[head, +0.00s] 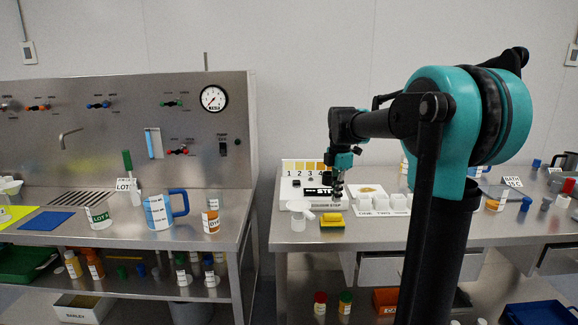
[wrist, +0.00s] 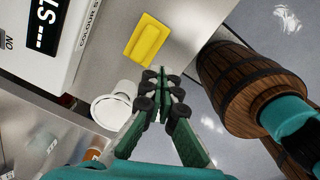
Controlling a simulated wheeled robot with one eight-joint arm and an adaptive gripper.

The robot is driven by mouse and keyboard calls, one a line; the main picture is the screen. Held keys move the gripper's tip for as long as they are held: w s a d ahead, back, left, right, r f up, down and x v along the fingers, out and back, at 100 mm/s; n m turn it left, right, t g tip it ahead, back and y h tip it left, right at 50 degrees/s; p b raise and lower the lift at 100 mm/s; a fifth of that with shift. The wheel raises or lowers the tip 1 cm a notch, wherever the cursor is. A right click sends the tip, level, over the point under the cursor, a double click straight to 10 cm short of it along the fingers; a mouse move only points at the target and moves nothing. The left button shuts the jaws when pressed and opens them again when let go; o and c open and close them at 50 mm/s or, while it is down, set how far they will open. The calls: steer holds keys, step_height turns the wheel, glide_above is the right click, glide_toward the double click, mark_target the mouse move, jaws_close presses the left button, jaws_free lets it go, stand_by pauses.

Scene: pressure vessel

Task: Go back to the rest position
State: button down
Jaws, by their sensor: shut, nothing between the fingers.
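My gripper (head: 338,192) hangs from my arm over the right bench in the head view, in front of a white device. Its fingers point down. In the wrist view the gripper (wrist: 158,80) has its dark fingertips together with nothing between them. A yellow sponge (wrist: 146,40) lies beyond the fingertips in that view, apart from them. The sponge (head: 331,221) also shows near the bench's front edge in the head view. A white cup (wrist: 112,108) is left of the fingers in the wrist view.
The white device (head: 318,204) with a dark display stands on the right bench (head: 290,243). A white tray (head: 382,208) with several white blocks is to its right. The left bench holds a blue-handled jug (head: 160,212). A wooden barrel (wrist: 240,75) stands below bench level.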

steer(key=s+d+f+m+t, duration=0.1)
steer(key=s+f+m+t, duration=0.1)
steer(key=s+f+m, duration=0.8)
steer(key=s+d+f+m+t, duration=0.1)
steer(key=s+d+f+m, duration=0.1)
steer(key=s+f+m, duration=0.9)
steer(key=s+m, duration=0.1)
steer(key=s, duration=0.3)
steer(key=shift+s+d+f+t, duration=0.2)
steer(key=shift+d+t, duration=0.1)
steer(key=shift+t, duration=0.1)
